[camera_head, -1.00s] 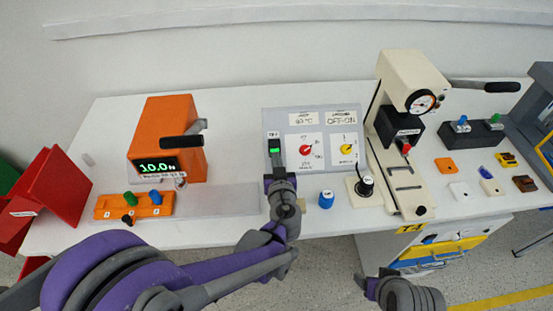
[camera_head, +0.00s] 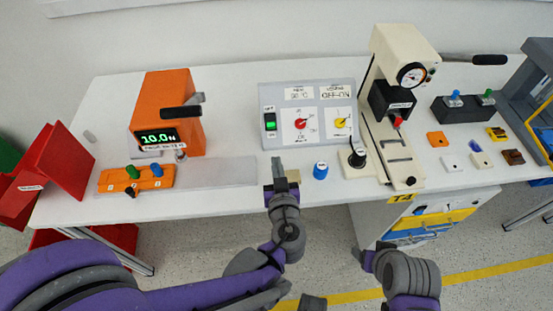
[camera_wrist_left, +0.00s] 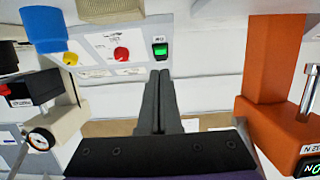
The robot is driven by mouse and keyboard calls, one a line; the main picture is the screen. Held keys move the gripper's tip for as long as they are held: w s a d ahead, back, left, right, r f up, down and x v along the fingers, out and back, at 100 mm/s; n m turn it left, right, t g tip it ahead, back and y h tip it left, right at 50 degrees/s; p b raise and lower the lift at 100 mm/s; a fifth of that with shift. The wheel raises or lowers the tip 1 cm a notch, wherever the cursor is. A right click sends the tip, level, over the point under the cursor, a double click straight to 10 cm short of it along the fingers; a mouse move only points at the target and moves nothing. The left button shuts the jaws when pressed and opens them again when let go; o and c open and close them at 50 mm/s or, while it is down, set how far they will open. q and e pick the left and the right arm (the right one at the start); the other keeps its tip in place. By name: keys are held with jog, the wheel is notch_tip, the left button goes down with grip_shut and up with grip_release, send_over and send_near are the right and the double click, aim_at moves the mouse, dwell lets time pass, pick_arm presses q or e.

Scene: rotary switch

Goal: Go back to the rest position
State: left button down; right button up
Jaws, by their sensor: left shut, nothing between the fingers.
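My left gripper (camera_head: 279,172) is shut and empty over the front edge of the white table, in front of the grey control panel (camera_head: 270,146). In the left wrist view its two dark fingers (camera_wrist_left: 160,90) lie together. The panel has a green lit switch (camera_head: 270,122), a red rotary knob (camera_head: 300,123) and a yellow rotary knob (camera_head: 340,122). The left fingers are apart from the panel. My right gripper (camera_head: 362,257) is low in front of the table, and its fingers are too small to tell open or shut.
An orange device (camera_head: 172,90) with a green display stands left of the panel. A cream press (camera_head: 402,60) stands right of it. A blue cap (camera_head: 320,170) and a black knob (camera_head: 357,158) sit near the front edge. Red bins (camera_head: 62,160) are at far left.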

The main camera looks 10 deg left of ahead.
dwell(0.4)
pick_arm(q)
jog(key=a+g, duration=0.1)
jog(key=a, duration=0.1)
jog(key=s+a+g+p, duration=0.1)
jog(key=a, duration=0.1)
jog(key=s+a+g+y+p, duration=0.1)
jog(key=a, duration=0.1)
jog(key=shift+s+a+r, duration=0.1)
jog(key=shift+a+r, duration=0.05)
jog(key=shift+a, duration=0.05)
jog(key=s+a+r+m+g+h+p, duration=0.1)
jog(key=s+g+h+p, duration=0.1)
jog(key=s, duration=0.5)
jog(key=s+a+r+m+g+h+p, duration=0.2)
jog(key=s+g+h+p, duration=0.1)
jog(key=s, duration=0.3)
jog(key=shift+s+a+g, duration=0.3)
jog(key=shift+s+g, duration=0.1)
jog(key=shift+g, duration=0.3)
